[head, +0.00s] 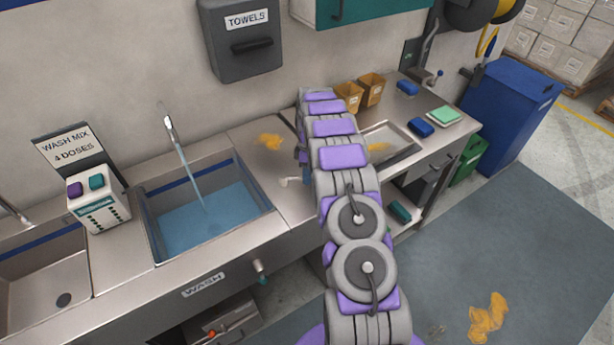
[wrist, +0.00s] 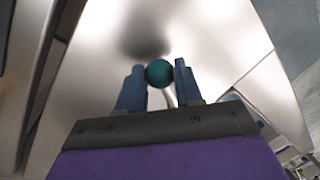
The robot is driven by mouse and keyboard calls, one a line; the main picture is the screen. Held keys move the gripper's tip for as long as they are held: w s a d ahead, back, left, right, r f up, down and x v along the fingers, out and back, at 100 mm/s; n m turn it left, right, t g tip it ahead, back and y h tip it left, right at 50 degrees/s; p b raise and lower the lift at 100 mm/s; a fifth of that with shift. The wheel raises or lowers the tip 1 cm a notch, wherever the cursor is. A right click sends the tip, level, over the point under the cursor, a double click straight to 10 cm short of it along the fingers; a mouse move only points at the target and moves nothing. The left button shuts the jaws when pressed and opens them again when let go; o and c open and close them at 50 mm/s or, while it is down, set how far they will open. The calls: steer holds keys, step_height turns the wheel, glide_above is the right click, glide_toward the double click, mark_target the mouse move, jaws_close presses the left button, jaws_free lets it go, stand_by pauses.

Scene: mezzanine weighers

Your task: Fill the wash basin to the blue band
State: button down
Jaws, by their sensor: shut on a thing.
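The wash basin (head: 268,207) is the steel sink labelled WASH in the head view. A tap (head: 168,122) runs a stream into it, and blue water (head: 200,222) covers its floor. The blue band (head: 172,186) runs along the upper inside walls, above the water surface. My gripper (wrist: 160,76) is shut on a round teal knob (wrist: 159,72) with a pale stem in the wrist view.
A WASH MIX 4 DOSES dispenser (head: 100,205) stands left of the basin, beside another, empty sink (head: 40,285). A teal-ended valve (head: 258,268) sits on the counter front. Right of my arm are a shallow tray (head: 402,135), brown cups (head: 370,88) and a blue bin (head: 515,105).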

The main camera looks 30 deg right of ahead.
steer(key=shift+w+d+n, duration=0.25)
steer(key=shift+w+n, duration=0.4)
steer(key=shift+n, duration=0.25)
steer(key=shift+w, duration=0.1)
steer(key=c, duration=0.8)
jaws_free()
steer(key=shift+d, duration=0.1)
steer(key=shift+o, duration=0.2)
steer(key=w+d+r+p, duration=0.1)
steer(key=w+r+p, duration=0.2)
steer(key=r+p, duration=0.8)
step_height(320, 180, up, 6)
steer(key=shift+d+p, duration=0.35)
steer(key=shift+d, duration=0.05)
